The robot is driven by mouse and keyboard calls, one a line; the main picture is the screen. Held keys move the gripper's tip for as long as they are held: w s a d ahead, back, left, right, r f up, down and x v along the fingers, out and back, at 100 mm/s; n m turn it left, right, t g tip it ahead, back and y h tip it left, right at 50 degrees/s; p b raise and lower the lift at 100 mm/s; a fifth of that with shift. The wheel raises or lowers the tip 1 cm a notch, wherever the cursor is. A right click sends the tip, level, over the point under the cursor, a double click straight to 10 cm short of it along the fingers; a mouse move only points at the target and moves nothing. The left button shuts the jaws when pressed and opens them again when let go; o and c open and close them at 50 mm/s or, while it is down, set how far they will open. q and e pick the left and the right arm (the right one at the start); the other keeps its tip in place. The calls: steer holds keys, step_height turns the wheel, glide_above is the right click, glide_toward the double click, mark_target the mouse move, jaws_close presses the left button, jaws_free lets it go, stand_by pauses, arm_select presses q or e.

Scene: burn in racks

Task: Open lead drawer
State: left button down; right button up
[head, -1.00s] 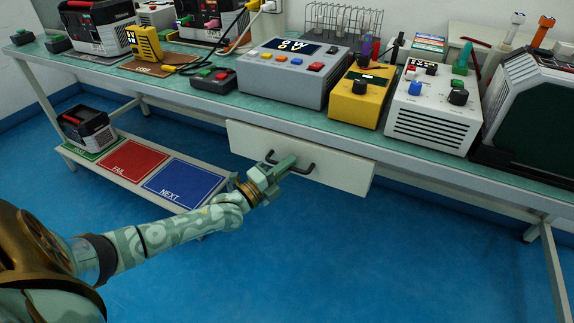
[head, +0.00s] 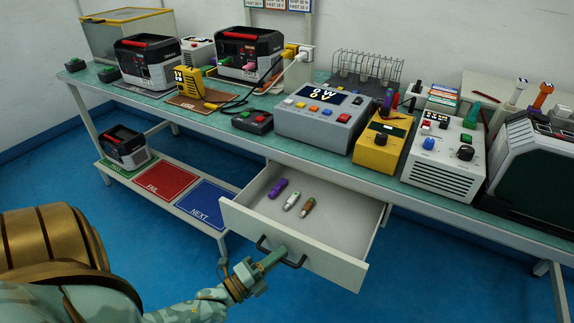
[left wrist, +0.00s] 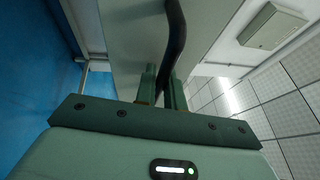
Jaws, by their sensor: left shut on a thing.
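The white drawer (head: 330,208) under the bench is pulled well out. Inside lie a purple piece (head: 277,187), a white piece (head: 291,201) and a brown-and-green piece (head: 307,207). Its black handle (head: 292,264) is on the front panel. My left gripper (head: 274,257) is shut on the handle. In the left wrist view the dark handle bar (left wrist: 175,45) runs between the two fingers (left wrist: 163,88). My right gripper is not in view.
The bench (head: 335,155) holds a grey power unit (head: 322,118), a yellow unit (head: 381,145) and a white unit (head: 443,160) above the drawer. A low shelf with red FAIL (head: 165,178) and blue NEXT (head: 206,203) mats is left of the drawer. The blue floor in front is clear.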

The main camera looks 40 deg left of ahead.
arm_select(q)
steer(key=shift+s+d+p, duration=0.2)
steer(key=shift+s, duration=0.65)
steer(key=shift+s+d+p, duration=0.15)
steer(key=shift+s+d, duration=0.05)
steer(key=shift+s, duration=0.7)
steer(key=shift+s+d+p, duration=0.2)
steer(key=shift+s, duration=0.65)
steer(key=shift+f, duration=0.1)
steer(key=c, duration=1.5)
jaws_free()
steer(key=v, duration=1.6)
steer(key=shift+s, duration=0.2)
